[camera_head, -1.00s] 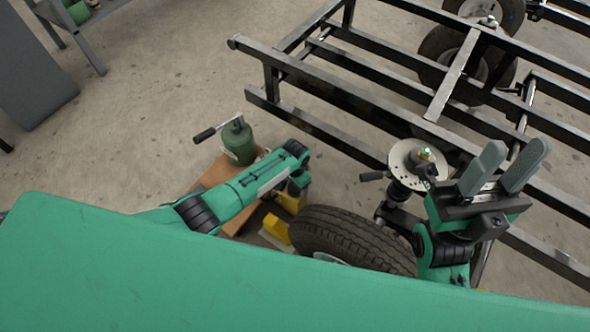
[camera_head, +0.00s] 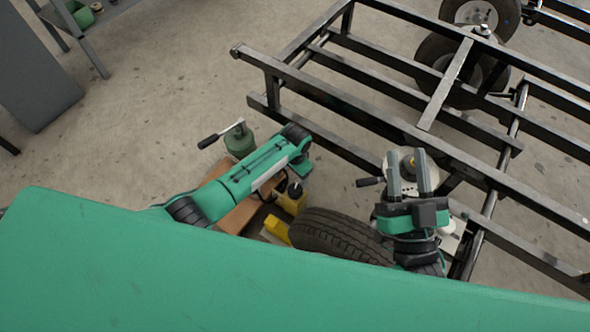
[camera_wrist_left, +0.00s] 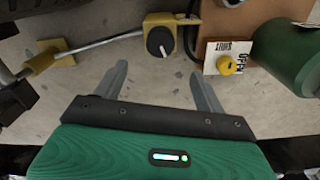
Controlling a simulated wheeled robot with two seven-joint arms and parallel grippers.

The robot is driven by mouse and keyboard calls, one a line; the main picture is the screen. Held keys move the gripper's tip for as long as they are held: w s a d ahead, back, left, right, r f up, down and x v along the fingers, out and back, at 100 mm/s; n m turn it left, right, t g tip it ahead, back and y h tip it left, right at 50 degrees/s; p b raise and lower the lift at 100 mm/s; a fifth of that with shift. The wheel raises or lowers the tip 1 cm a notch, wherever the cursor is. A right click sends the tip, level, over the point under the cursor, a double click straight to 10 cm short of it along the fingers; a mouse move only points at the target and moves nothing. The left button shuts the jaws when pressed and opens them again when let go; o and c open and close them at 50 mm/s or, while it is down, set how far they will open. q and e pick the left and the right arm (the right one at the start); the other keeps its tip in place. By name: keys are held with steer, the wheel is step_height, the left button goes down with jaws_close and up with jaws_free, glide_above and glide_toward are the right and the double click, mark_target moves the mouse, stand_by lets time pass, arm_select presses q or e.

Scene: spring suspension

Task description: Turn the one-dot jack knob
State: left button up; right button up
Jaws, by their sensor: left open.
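In the left wrist view, a round black knob with a white pointer line (camera_wrist_left: 158,42) sits on a yellow block (camera_wrist_left: 158,20). A small yellow knob (camera_wrist_left: 227,65) with a dark mark stands on a white card reading SHUT and OPEN (camera_wrist_left: 223,47). I cannot tell for certain which is the one-dot knob. My left gripper (camera_wrist_left: 158,72) is open and empty; the black knob lies ahead between its fingertips, apart from them. In the head view its fingers are hidden, near a yellow jack part (camera_head: 292,203). My right gripper (camera_head: 407,158) is open in front of the pale hub disc (camera_head: 407,161).
A tyre (camera_head: 340,235) lies right of the jack. A black metal frame (camera_head: 350,92) fills the upper right. A green cylinder with a crank handle (camera_head: 240,142) stands on the left; it also shows in the wrist view (camera_wrist_left: 290,55). Bare floor (camera_head: 150,120) is at left.

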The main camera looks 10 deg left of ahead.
arm_select(q)
steer(key=shift+r, duration=0.2)
arm_select(e)
steer(key=shift+a+f, duration=0.15)
steer(key=shift+f, duration=0.25)
arm_select(q)
steer(key=shift+w, duration=0.1)
arm_select(e)
steer(key=shift+r, duration=0.15)
